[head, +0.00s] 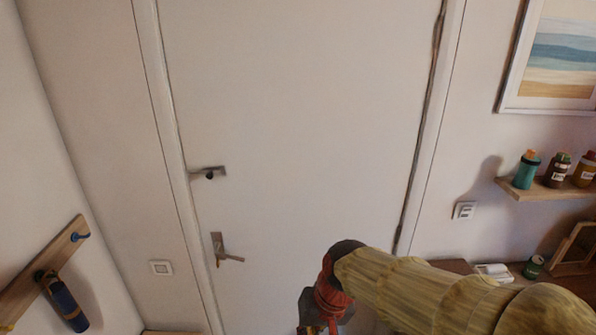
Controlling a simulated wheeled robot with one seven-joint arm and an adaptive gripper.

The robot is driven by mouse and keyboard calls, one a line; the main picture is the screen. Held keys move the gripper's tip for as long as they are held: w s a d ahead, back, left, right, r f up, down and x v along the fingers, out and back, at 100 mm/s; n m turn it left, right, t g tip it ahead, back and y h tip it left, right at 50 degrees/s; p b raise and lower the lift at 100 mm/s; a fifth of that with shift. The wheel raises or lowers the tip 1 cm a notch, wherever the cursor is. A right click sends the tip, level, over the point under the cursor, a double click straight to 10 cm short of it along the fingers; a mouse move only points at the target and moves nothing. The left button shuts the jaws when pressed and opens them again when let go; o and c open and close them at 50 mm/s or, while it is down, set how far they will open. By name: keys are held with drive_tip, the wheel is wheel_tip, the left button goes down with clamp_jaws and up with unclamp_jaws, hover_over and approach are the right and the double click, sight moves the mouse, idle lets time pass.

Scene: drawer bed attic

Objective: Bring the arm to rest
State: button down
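My arm (430,292) reaches in from the lower right of the head view, its yellow sleeve-like links running left. Its red and dark wrist ends in my gripper (321,326), which points down at the bottom edge of the picture. The fingers are mostly cut off by the frame, so I cannot tell whether they are open or shut. No held thing shows. The arm is in front of a closed white door (300,130) and hides its lower right part.
The door has a handle (228,257) and a latch (208,172). A wall shelf (530,190) with several bottles is at right, above a brown surface (455,266) with a can (534,267).

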drive_tip(key=s+d+t+h+b, duration=0.1)
drive_tip(key=s+d+b, duration=0.3)
drive_tip(key=d, duration=0.4)
drive_tip(key=s+d+m+t+h+b, duration=0.1)
drive_tip(key=s+d+t+b, duration=0.2)
drive_tip(key=s+d, duration=0.3)
drive_tip(key=d+b, duration=0.1)
drive_tip(key=d, duration=0.2)
drive_tip(key=shift+s+d+h, duration=0.15)
drive_tip(key=shift+s+h, duration=0.1)
drive_tip(key=shift+h, duration=0.05)
drive_tip(key=shift+r, duration=0.1)
drive_tip(key=c, duration=2.6)
unclamp_jaws()
